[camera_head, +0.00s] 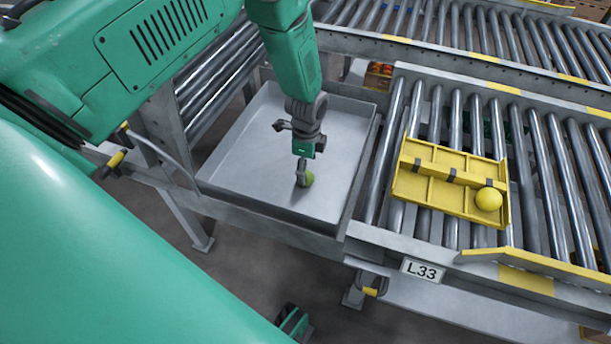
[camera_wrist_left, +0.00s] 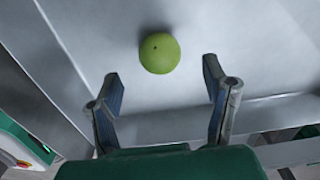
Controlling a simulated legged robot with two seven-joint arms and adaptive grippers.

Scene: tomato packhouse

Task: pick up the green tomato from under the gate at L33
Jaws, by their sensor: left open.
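A round green tomato (camera_head: 309,179) lies on the bare floor of a grey metal tray (camera_head: 240,150), left of the L33 sign (camera_head: 422,270). In the left wrist view the tomato (camera_wrist_left: 160,53) is ahead of the two fingertips and centred between them, touching neither. My left gripper (camera_head: 303,168) is over the tray, and its finger hides part of the tomato in the head view. The wrist view shows its jaws (camera_wrist_left: 165,85) open and empty. I cannot make out a gate over the tomato. My right gripper is not in view.
A yellow divided carrier (camera_head: 440,203) with a yellow round fruit (camera_head: 488,199) sits on the rollers to the right. The tray's raised walls surround the tomato. Another roller line runs behind, with a crate of red fruit (camera_head: 378,76) beneath it.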

